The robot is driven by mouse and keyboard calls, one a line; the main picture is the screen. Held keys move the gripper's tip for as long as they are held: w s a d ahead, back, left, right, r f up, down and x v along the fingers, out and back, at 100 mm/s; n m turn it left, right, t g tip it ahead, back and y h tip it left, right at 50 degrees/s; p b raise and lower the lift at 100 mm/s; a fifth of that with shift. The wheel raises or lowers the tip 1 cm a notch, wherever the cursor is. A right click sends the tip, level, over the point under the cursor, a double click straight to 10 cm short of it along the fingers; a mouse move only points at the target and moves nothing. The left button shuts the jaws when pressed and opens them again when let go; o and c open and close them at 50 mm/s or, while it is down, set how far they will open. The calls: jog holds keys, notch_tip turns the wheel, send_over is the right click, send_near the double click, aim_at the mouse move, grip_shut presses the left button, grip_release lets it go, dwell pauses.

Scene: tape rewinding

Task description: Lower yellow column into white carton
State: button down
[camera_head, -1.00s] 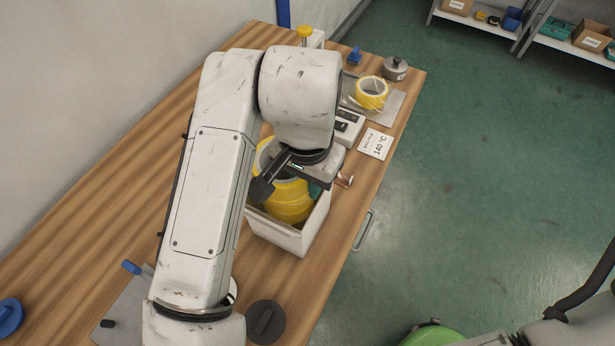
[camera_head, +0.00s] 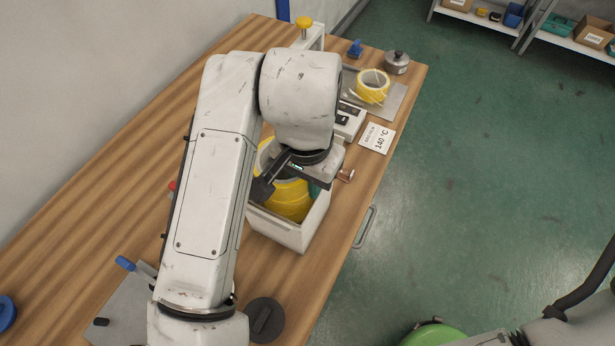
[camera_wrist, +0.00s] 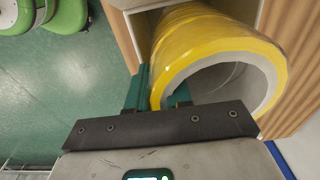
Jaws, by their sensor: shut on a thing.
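The yellow column (camera_head: 290,202) is a thick hollow cylinder with a pale inner wall. It stands inside the white carton (camera_head: 278,232), its upper part visible through the open top; its lower end is hidden. In the wrist view the column (camera_wrist: 205,42) shows its open end close to my gripper (camera_wrist: 158,94). The teal fingers are shut on the column's wall, one outside and one inside the opening. In the head view my gripper (camera_head: 312,182) is at the carton's right side, partly hidden by my arm. I cannot tell whether the column touches the carton floor.
A dark round disc (camera_head: 264,320) lies in front. The wooden table (camera_head: 110,190) is largely clear at left.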

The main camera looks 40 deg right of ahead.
jog(key=shift+f+b, duration=0.45)
jog(key=shift+f, duration=0.15)
jog(key=shift+f+b, duration=0.5)
jog(key=shift+f, duration=0.1)
jog(key=shift+f+b, duration=0.55)
jog(key=shift+f, duration=0.1)
jog(key=c, duration=0.8)
grip_release()
jog(key=shift+f, duration=0.15)
jog(key=shift+o, duration=0.2)
jog(key=shift+r+p, duration=2.95)
jog(key=shift+r, duration=0.75)
jog(key=shift+f, duration=0.1)
